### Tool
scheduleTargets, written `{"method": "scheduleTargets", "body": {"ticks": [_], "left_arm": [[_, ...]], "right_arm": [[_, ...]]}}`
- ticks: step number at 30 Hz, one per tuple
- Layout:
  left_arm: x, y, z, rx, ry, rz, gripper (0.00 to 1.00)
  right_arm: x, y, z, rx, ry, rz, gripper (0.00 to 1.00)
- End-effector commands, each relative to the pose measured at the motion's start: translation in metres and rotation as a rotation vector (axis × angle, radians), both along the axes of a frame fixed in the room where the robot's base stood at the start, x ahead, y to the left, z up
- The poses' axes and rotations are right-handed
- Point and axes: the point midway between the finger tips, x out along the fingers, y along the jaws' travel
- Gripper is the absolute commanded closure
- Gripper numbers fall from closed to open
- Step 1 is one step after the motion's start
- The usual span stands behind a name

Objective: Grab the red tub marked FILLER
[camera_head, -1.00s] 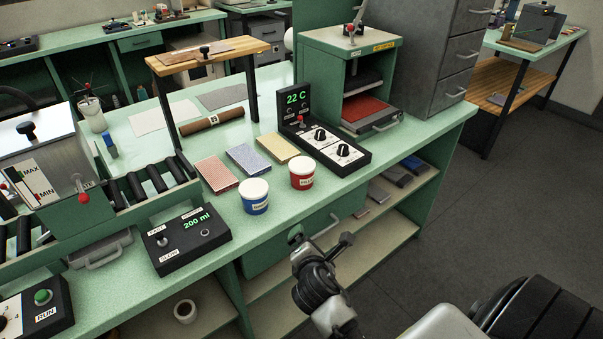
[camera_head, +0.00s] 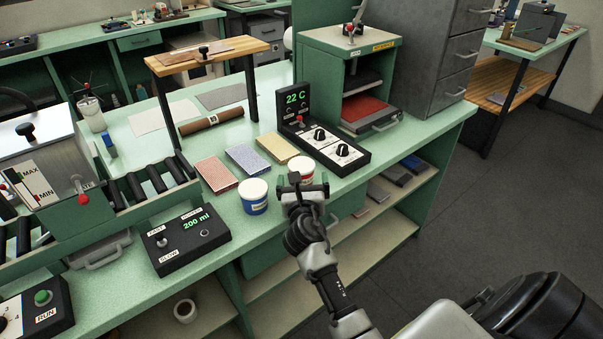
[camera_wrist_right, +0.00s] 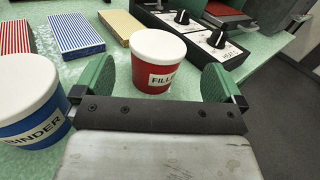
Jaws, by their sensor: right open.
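The red tub (camera_wrist_right: 157,78) has a white lid and a label partly reading FILLER. It stands upright on the green bench in the right wrist view, ahead of my right gripper (camera_wrist_right: 160,82) and lined up between its two green fingers. The fingers are open, with bare bench between the near finger edges and the tub. In the head view, the tub (camera_head: 301,165) shows its lid and upper part behind my right gripper (camera_head: 300,185), which hides the rest. My left gripper is not in view.
A blue tub marked BINDER (camera_wrist_right: 28,105) stands close to the left of my right gripper. Behind the tubs lie striped red, blue (camera_head: 244,158) and yellow boxes. A black control panel (camera_head: 338,150) with knobs stands behind and to the right.

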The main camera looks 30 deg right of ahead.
Motion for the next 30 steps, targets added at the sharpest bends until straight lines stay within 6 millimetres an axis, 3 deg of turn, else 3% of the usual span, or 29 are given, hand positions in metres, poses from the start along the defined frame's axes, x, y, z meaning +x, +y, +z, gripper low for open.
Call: {"method": "scheduleTargets", "body": {"ticks": [15,23,30], "left_arm": [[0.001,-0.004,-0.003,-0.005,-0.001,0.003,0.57],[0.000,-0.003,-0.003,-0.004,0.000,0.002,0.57],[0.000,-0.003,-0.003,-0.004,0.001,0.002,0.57]], "right_arm": [[0.050,-0.029,-0.003,0.003,-0.001,0.000,0.00],[0.051,-0.030,-0.003,0.003,-0.001,0.001,0.00],[0.051,-0.030,-0.003,0.003,-0.001,0.001,0.35]]}}
